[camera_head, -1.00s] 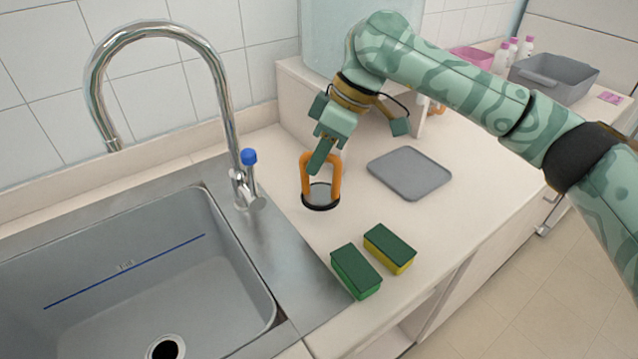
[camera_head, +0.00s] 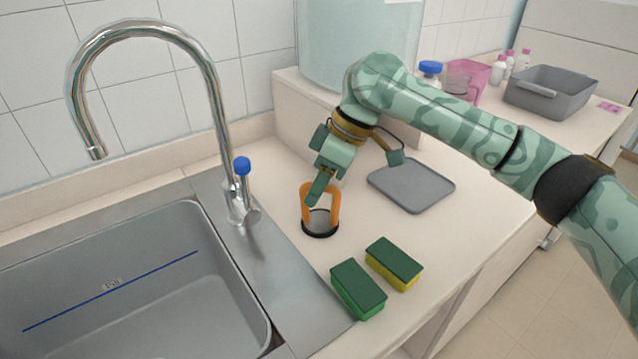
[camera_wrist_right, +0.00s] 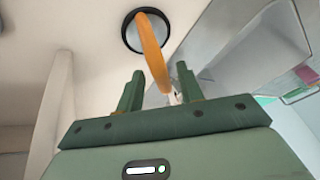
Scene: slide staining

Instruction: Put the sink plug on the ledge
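The sink plug (camera_head: 320,225) has a dark round base with a pale top and an orange loop handle. It stands upright on the pale counter, right of the sink and tap. My right gripper (camera_head: 317,199) points down at the handle from above. In the right wrist view its two green fingers (camera_wrist_right: 159,88) are apart, with the orange handle (camera_wrist_right: 152,50) reaching between them and gaps showing beside it. The ledge (camera_head: 287,105) is the raised pale step behind the plug, against the tiled wall. My left gripper is not in view.
A large pale-blue container (camera_head: 350,45) stands on the ledge. The tap (camera_head: 228,130) rises at the left by the sink (camera_head: 130,290).

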